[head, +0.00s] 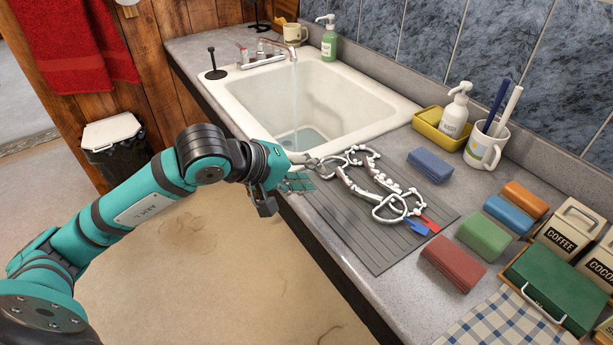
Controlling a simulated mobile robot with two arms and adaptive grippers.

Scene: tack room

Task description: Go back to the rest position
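My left arm comes in from the left, and its gripper (283,180) is at the counter's front edge, by the near right corner of the sink. One dark finger part points down; the rest is hidden, so I cannot tell whether it is open or shut. A silvery bit with rings and white links (378,187) lies on the grey ribbed mat (338,232). Its left ring is close to my gripper; I cannot tell whether they touch. A small teal gridded thing (298,184) shows beside the gripper. My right gripper is not in view.
Water runs from the tap (293,56) into the white sink (300,96). Right of the mat are several coloured blocks (454,262), a mug with brushes (486,146), a yellow caddy (430,131) and a green box (552,285). A bin (114,145) stands left; the floor in front is clear.

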